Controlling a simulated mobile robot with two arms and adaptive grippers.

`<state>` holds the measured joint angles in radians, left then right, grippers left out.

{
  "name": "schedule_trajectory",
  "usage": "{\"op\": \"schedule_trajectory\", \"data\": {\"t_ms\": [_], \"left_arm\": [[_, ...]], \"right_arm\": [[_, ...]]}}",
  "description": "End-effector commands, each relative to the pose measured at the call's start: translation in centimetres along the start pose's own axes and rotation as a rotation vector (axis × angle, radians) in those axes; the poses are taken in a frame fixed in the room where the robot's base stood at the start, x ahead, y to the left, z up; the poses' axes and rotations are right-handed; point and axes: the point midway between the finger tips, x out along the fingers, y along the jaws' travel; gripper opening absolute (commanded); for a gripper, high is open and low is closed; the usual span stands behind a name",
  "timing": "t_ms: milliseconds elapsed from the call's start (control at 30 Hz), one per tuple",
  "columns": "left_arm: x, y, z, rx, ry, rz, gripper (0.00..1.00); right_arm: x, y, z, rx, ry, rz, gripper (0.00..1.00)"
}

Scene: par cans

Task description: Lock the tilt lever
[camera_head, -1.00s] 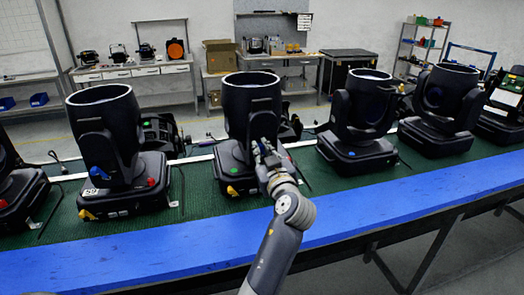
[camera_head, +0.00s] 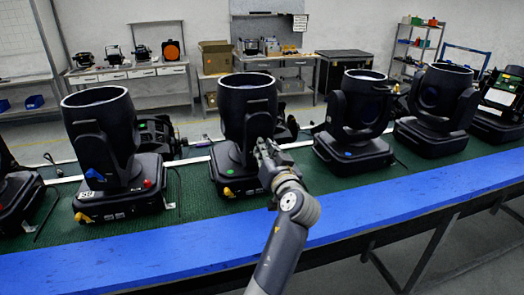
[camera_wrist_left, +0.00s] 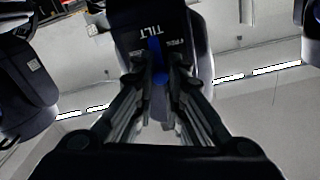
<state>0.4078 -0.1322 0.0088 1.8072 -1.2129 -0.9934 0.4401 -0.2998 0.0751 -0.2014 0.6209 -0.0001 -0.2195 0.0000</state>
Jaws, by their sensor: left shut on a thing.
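The par can (camera_head: 246,115) in the middle of the row stands upright on its black base. My left gripper (camera_head: 265,150) is at the right side of its yoke in the head view. In the left wrist view the fingers (camera_wrist_left: 158,75) are closed around the blue tilt lever (camera_wrist_left: 156,46). Upside-down "TILT" lettering and a smaller label that seems to read "FREE" are on the dark yoke panel (camera_wrist_left: 130,20) beside it. The fingers hide the lever's lower part, and the lever is hidden in the head view. My right gripper is not in view.
Neighbouring par cans stand close on the left (camera_head: 102,135) and right (camera_head: 358,105), on a green conveyor (camera_head: 190,195). The left one shows a blue lever (camera_head: 95,175). A blue rail (camera_head: 400,198) runs along the front. Workbenches are at the back.

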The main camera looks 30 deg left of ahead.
Motion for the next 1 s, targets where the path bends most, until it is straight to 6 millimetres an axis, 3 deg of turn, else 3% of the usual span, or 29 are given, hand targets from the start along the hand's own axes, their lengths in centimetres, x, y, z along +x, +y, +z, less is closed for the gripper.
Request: {"op": "schedule_trajectory", "data": {"t_ms": [33, 500, 1000], "left_arm": [[0.1, -0.1, -0.7, 0.039, 0.012, -0.004, 0.0], [0.1, 1.0, -1.1, 0.398, 0.016, -0.008, 0.0], [0.1, 1.4, -1.0, 0.517, 0.017, -0.01, 0.0]], "right_arm": [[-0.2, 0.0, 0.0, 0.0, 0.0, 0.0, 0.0], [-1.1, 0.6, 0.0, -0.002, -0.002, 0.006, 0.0], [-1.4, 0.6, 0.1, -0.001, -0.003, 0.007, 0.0]]}}
